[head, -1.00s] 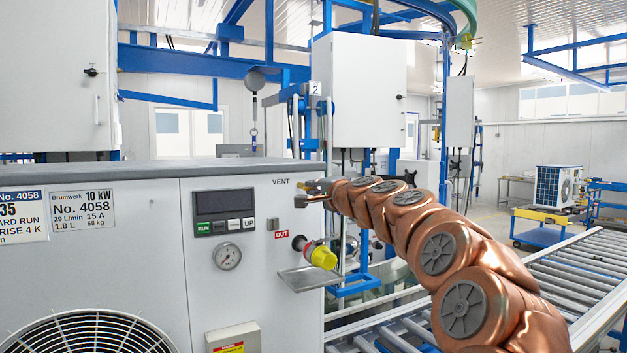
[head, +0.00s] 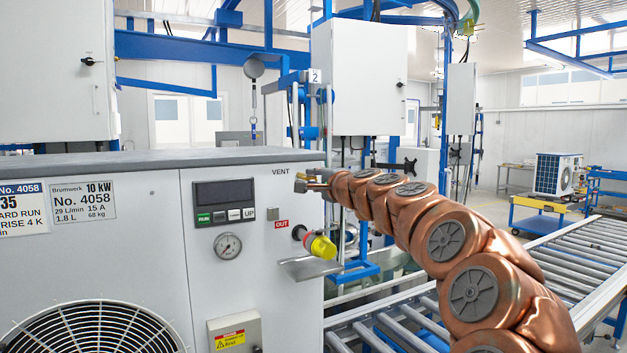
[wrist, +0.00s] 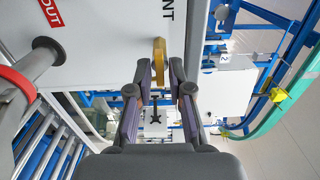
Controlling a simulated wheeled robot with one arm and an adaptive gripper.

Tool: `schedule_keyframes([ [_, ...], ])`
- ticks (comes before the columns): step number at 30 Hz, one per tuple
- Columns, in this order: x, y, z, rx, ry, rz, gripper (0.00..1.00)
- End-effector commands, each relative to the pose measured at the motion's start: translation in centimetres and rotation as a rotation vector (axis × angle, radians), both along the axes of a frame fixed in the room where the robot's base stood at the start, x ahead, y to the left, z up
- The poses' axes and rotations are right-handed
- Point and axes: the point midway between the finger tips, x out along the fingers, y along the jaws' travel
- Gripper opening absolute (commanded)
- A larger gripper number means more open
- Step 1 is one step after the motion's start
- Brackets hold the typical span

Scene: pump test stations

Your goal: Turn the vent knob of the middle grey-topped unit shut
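The grey-topped unit (head: 150,250) fills the left of the head view, with a small VENT label near the top right of its front. The brass-yellow vent knob (wrist: 158,62) stands out from the white panel in the wrist view, seen nearly edge-on. My gripper (wrist: 159,72) has one finger on each side of the knob, with a narrow gap visible on both sides. It is open around the knob. In the head view my gripper (head: 308,182) is at the panel just below and right of the VENT label, and the fingers hide most of the knob.
A gauge (head: 227,245) and display sit left. A roller conveyor (head: 570,270) runs on the right.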

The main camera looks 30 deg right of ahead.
Motion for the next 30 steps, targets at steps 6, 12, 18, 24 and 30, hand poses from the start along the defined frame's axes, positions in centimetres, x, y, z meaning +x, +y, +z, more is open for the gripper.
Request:
schedule_keyframes([
  [6,0.0,0.0,0.0,-0.001,0.000,0.000,0.33],
  [12,-0.1,0.0,0.0,-0.001,0.000,0.000,0.33],
  [18,-1.2,0.1,0.0,0.001,0.001,0.000,0.33],
  [24,-3.7,0.2,0.2,0.001,-0.003,-0.001,0.33],
  [30,-6.2,0.6,0.0,-0.001,0.000,0.000,0.33],
])
